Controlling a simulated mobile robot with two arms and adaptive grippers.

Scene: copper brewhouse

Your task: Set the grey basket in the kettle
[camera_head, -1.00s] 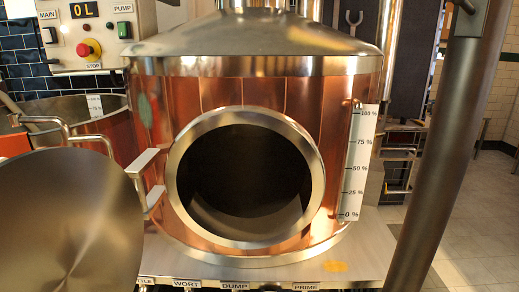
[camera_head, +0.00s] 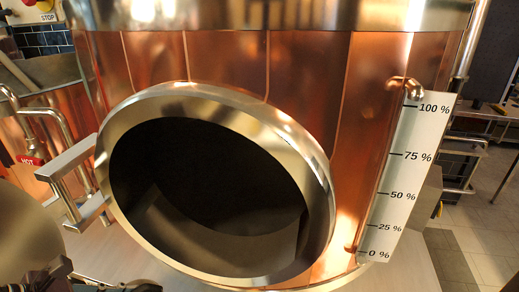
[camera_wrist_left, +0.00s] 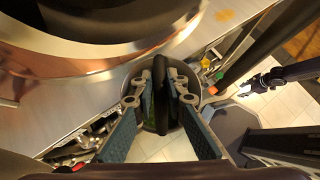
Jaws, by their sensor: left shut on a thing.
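The copper kettle (camera_head: 220,60) fills the head view. Its round front opening (camera_head: 215,180) is uncovered, with a dark interior and a wide steel rim. My left gripper (camera_wrist_left: 161,85) is shut on the dark handle of the grey basket (camera_wrist_left: 161,65) in the left wrist view. The basket's round body is mostly hidden behind the fingers, and some green shows inside it. In that view the basket is just outside the kettle's rim (camera_wrist_left: 100,65), over the deck's front edge. What seems to be my right gripper (camera_wrist_left: 262,82) is at the right there, its fingers unclear.
The round steel door (camera_head: 22,235) is swung open at the left, on a hinge bracket (camera_head: 72,175). A percentage gauge (camera_head: 405,180) stands right of the opening. A steel deck (camera_wrist_left: 85,110) lies below, with fittings along its front edge.

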